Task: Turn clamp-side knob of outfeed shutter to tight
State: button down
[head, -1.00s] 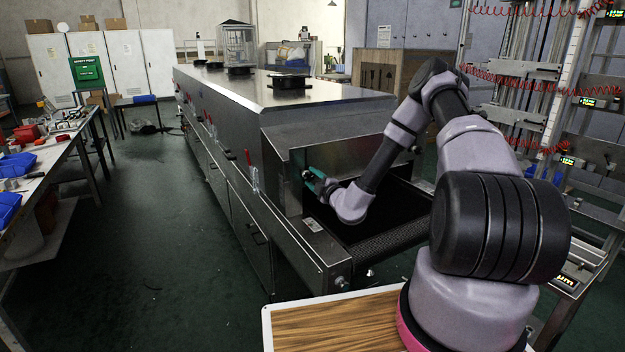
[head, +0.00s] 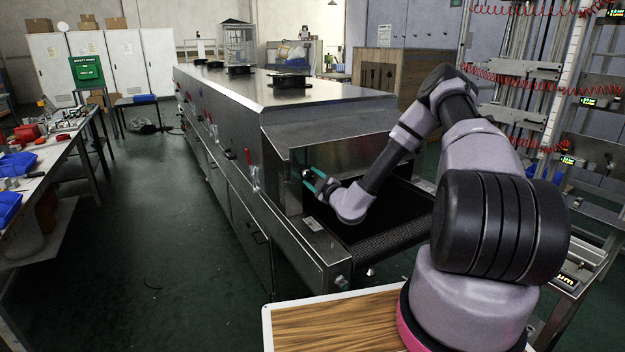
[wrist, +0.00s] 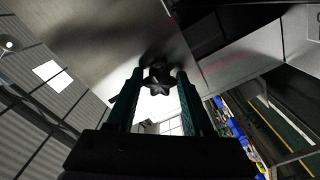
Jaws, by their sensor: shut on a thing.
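The tunnel dryer (head: 235,110) is a long steel box with its outfeed end toward me. The outfeed shutter (head: 345,152) is the steel plate at that end, above the dark belt. My gripper (head: 312,178) is at the left edge of the opening. In the wrist view my gripper (wrist: 160,80) has its two green fingers on either side of a dark lobed knob (wrist: 158,76) and is shut on it. The knob sits against the steel plate. In the head view the knob (head: 306,174) is small and dark at the fingertips. Its markings are not readable.
The dark conveyor belt (head: 400,215) runs out below my arm. A red-handled clamp (head: 250,170) is on the dryer's side. A cluttered workbench (head: 50,155) stands at the left, and a steel rack with red coiled hoses (head: 560,100) at the right. The left aisle floor is clear.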

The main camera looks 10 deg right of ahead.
jog(key=shift+f, duration=0.1)
jog(key=shift+c, duration=1.5)
grip_release()
jog(key=v, duration=1.1)
